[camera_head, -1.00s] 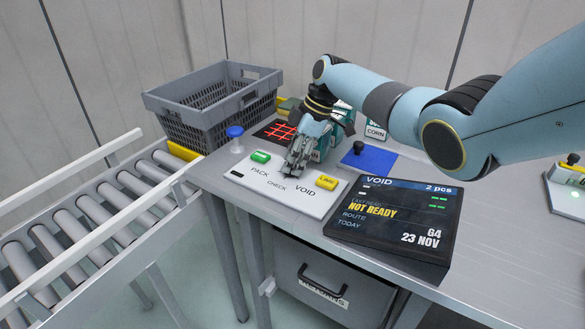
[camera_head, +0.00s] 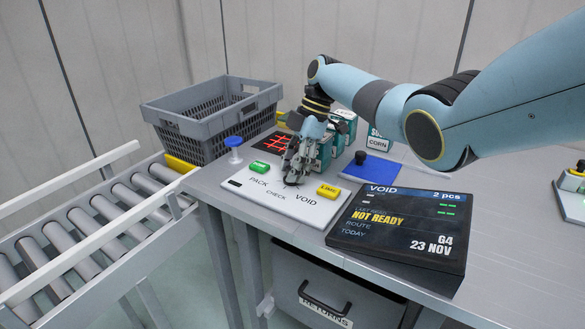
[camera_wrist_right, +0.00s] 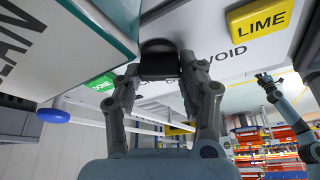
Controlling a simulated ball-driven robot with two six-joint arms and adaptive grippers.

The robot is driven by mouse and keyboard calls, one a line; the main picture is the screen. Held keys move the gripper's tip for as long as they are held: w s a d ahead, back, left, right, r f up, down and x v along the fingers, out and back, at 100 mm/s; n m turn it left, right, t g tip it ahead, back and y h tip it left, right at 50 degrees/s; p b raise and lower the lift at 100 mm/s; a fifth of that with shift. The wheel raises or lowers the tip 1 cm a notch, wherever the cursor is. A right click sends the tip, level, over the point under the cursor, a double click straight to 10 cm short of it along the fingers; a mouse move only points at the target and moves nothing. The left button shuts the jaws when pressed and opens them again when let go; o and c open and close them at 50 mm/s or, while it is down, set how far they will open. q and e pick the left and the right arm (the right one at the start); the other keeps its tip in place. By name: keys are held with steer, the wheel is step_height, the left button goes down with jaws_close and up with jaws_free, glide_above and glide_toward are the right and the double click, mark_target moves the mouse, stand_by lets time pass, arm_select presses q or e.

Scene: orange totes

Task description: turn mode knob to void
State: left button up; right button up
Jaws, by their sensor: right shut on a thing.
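The white mode panel (camera_head: 265,203) lies on the table, marked PACK, CHECK and VOID. My right gripper (camera_head: 291,181) points down at its middle. In the right wrist view its fingers (camera_wrist_right: 160,78) are shut on the dark mode knob (camera_wrist_right: 158,58). The knob is mostly hidden by the fingers in the head view, so I cannot read its pointer. The dark display (camera_head: 398,230) shows VOID at its top, with "2 pcs" and NOT READY. My left gripper (camera_wrist_right: 268,82) appears small at the right of the wrist view; its opening is unclear.
A green DONE button (camera_head: 260,167) and yellow LIME block (camera_head: 328,191) sit on the panel. A blue-topped post (camera_head: 234,143) and grey crate (camera_head: 200,128) stand left. Cartons (camera_head: 342,122) stand close behind my gripper, with a blue pad (camera_head: 371,169) at right. A roller conveyor (camera_head: 80,225) runs left.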

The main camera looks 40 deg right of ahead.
steer(key=o, duration=1.2)
steer(key=shift+c, duration=0.2)
steer(key=shift+r, duration=0.1)
steer(key=v, duration=1.1)
steer(key=shift+d+r, duration=0.25)
steer(key=shift+r, duration=0.1)
